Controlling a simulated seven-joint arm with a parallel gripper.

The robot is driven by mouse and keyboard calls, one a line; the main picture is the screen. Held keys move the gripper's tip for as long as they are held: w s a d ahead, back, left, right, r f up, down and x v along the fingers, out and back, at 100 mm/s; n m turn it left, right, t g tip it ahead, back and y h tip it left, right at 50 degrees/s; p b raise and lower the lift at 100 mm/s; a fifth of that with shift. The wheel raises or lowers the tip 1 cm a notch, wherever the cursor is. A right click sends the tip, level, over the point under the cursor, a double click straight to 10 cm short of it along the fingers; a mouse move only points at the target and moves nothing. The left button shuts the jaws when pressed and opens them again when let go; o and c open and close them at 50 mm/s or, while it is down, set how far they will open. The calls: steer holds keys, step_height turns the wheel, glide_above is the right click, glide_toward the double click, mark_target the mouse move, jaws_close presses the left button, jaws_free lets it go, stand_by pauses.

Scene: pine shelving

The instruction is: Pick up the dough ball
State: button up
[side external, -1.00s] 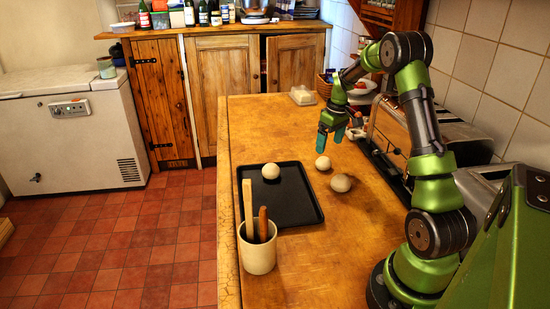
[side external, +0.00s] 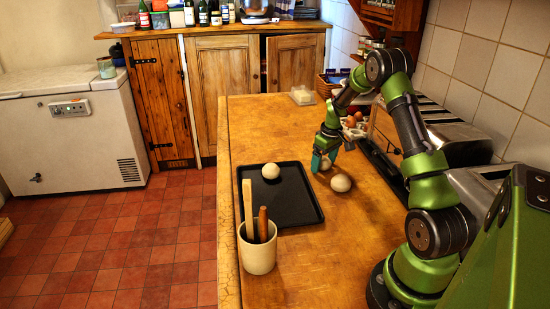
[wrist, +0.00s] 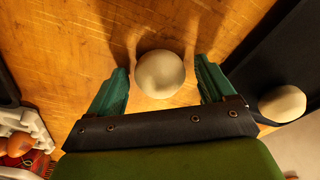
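A pale dough ball (side external: 326,164) sits on the wooden counter between the fingers of my gripper (side external: 322,160), which has come down around it. In the wrist view this ball (wrist: 160,74) lies between the two teal fingertips, with a visible gap on each side. My gripper (wrist: 160,88) is open and holds nothing. A second dough ball (side external: 341,183) rests on the counter just nearer the side camera. A third ball (side external: 271,171) sits on the black tray (side external: 295,205); a ball also shows at the right of the wrist view (wrist: 282,103).
A cream pot (side external: 257,252) with wooden tools stands at the counter's near left. A steel toaster (side external: 445,130) stands along the tiled wall at right. Brown eggs (wrist: 18,145) in a carton show at the wrist view's left.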

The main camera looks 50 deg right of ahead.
steer(key=c, duration=0.6)
steer(key=shift+c, duration=0.2)
